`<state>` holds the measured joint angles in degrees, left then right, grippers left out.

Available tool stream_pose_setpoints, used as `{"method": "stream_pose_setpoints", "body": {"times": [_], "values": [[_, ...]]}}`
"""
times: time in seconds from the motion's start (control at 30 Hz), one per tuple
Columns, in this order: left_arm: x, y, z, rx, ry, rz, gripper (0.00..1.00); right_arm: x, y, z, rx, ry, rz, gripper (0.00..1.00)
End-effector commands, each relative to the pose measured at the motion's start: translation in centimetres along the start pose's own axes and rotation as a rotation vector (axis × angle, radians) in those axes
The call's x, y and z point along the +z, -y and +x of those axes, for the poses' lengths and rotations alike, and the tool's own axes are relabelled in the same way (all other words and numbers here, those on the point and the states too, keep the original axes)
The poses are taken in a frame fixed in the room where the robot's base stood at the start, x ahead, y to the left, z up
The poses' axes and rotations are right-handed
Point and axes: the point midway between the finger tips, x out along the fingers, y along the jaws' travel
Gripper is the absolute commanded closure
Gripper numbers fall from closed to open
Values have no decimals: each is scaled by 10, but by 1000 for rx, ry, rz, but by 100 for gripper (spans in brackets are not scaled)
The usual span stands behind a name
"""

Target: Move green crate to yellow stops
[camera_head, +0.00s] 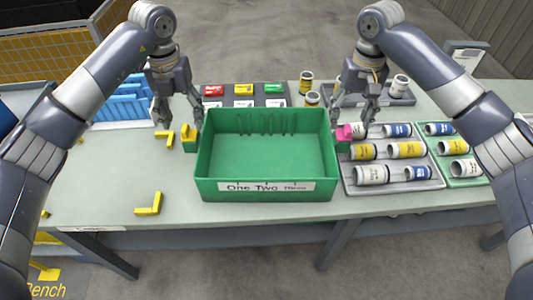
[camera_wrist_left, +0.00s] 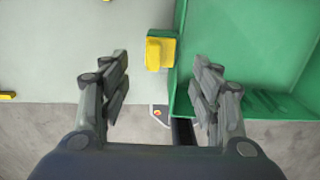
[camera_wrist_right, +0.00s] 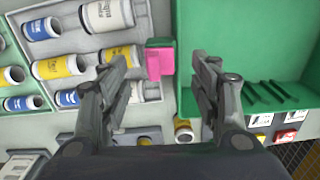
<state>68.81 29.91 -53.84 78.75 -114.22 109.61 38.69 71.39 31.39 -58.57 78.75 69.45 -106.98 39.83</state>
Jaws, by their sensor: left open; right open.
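Yellow L-shaped stops (camera_head: 149,205) lie on the bench to the left of the crate. My left gripper (camera_head: 179,122) is open near the yellow handle, which shows ahead of its fingers in the left wrist view (camera_wrist_left: 160,52). My right gripper (camera_head: 352,110) is open near the pink handle, which also shows between its fingers in the right wrist view (camera_wrist_right: 160,62).
Grey trays (camera_head: 393,187) of cans and jars stand close to the right of the crate. A row of red, yellow and green items (camera_head: 244,89) lies behind it. A blue rack (camera_head: 122,105) is at the back left. The bench between the crate and stops is clear.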

Motion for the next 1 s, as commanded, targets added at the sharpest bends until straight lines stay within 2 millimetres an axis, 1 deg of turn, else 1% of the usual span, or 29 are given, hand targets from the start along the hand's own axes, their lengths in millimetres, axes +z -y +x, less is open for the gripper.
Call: {"method": "stream_pose_setpoints", "body": {"times": [0.17, 0.27, 0.5, 0.7, 0.83, 1.0], "values": [[-1, 0, 14, 1, -4, -1, 43, 0, 0, 13, 1, 2, 1, 43], [-1, 0, 30, 0, -5, -1, 43, 1, -1, 29, 2, 3, 1, 43], [-1, 0, 73, 0, -4, -1, 43, 0, -1, 73, 2, 3, 1, 43], [0, 0, 99, -1, -3, -1, 43, 0, 0, 99, 1, 2, 1, 43], [0, 0, 106, 0, -1, 0, 43, 0, 0, 106, 0, 0, 1, 43], [0, 0, 108, 0, 0, 0, 43, 0, 0, 108, 0, 0, 0, 43]]}}
